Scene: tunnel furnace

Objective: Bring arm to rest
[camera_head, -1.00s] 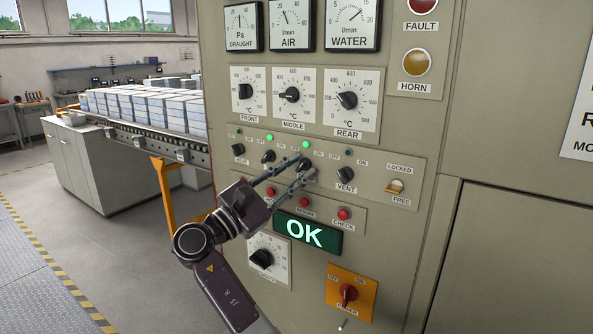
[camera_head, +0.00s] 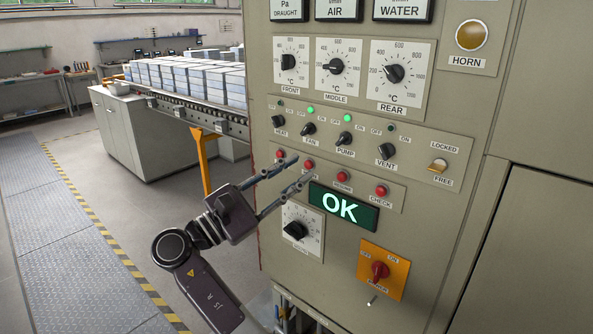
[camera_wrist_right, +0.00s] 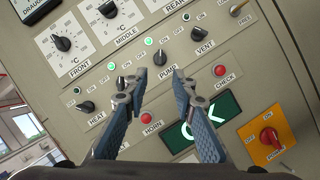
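My right gripper (camera_head: 304,167) reaches in from the lower left in the head view, in front of the control panel (camera_head: 455,110). Its two fingers are apart, with nothing between them. In the right wrist view the open fingertips (camera_wrist_right: 159,73) point at the panel just below the PUMP knob (camera_wrist_right: 168,61), and no contact can be made out. The PUMP knob also shows clear of the fingers in the head view (camera_head: 344,139). The green lamps above FAN (camera_head: 310,110) and PUMP (camera_head: 345,119) are lit. My left gripper cannot be made out.
Red buttons (camera_head: 381,191), a green OK display (camera_head: 343,207) and an orange POWER switch (camera_head: 381,271) are close to the right gripper. A conveyor (camera_head: 212,118) with pale blocks stands behind at the left. Floor (camera_head: 110,200) left of the panel is clear.

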